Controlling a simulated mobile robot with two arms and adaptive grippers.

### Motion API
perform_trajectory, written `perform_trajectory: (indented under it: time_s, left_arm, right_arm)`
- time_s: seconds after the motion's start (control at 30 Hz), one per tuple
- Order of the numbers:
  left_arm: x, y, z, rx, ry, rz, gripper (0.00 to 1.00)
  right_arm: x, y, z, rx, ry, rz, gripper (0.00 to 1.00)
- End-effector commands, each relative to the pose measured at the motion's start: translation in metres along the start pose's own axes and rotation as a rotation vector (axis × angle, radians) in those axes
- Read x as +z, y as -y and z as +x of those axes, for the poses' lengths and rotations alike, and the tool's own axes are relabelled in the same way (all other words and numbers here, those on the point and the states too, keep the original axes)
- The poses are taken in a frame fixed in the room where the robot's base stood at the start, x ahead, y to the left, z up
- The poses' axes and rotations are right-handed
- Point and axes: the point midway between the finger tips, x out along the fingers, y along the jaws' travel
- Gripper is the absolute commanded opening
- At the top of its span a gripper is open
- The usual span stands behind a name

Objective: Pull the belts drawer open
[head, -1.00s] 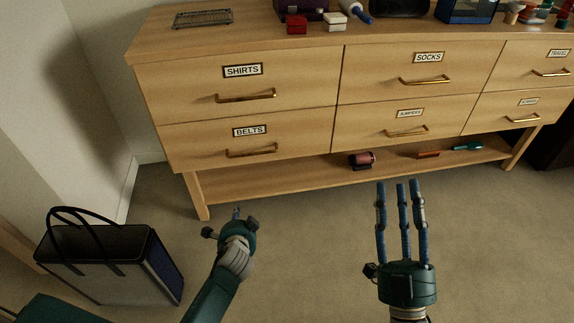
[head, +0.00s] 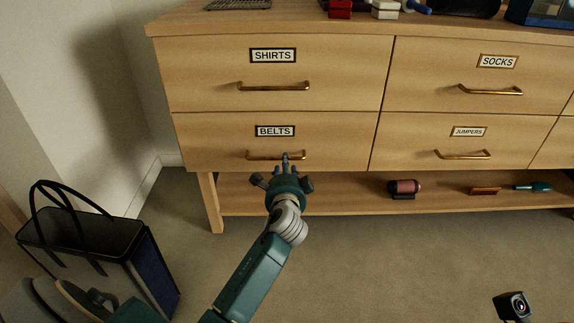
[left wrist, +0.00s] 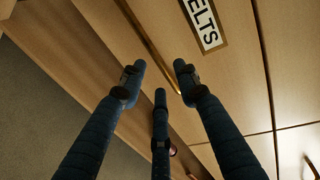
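The belts drawer (head: 215,140) is the lower left wooden drawer of the dresser, under the shirts drawer. It sits flush with its neighbours. Its brass handle (head: 257,157) is a horizontal bar below the BELTS label (head: 275,131). My left gripper (head: 286,163) is at the handle's middle, hiding part of it. In the left wrist view, its three fingers are spread open (left wrist: 160,75), with the brass bar (left wrist: 150,45) running between the outer fingertips. I cannot tell whether they touch it. My right gripper is out of view.
The shirts drawer (head: 200,75), socks drawer (head: 425,75) and jumpers drawer (head: 400,145) are shut. A low shelf (head: 340,195) below holds a few small items. A black-handled bag (head: 155,280) stands on the floor at left.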

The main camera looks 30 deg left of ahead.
Motion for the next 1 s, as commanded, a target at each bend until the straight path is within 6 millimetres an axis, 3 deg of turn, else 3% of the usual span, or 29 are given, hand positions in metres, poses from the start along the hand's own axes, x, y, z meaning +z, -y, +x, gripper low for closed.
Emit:
perform_trajectory:
  time_s: [0.1, 0.3, 0.67, 0.7, 0.87, 1.0]
  left_arm:
    - [0.0, -0.003, 0.024, -0.002, 0.001, 0.0, 0.32]
    - [0.0, -0.002, 0.048, -0.001, 0.0, -0.001, 0.32]
    - [0.0, -0.001, 0.054, 0.001, 0.0, -0.001, 0.32]
    - [0.0, -0.001, 0.054, 0.001, 0.0, -0.001, 0.3]
    - [0.0, -0.001, 0.053, 0.001, -0.001, -0.001, 0.0]
    - [0.0, -0.001, 0.053, 0.001, -0.001, -0.001, 0.0]
  right_arm:
    - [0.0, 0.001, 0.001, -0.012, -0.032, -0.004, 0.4]
    - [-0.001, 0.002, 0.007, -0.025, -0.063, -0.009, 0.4]
    - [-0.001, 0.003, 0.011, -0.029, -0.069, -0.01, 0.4]
    - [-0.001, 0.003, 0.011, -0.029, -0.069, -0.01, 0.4]
    - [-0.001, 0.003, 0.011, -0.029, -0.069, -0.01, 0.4]
    - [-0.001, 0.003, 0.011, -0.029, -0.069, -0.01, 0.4]
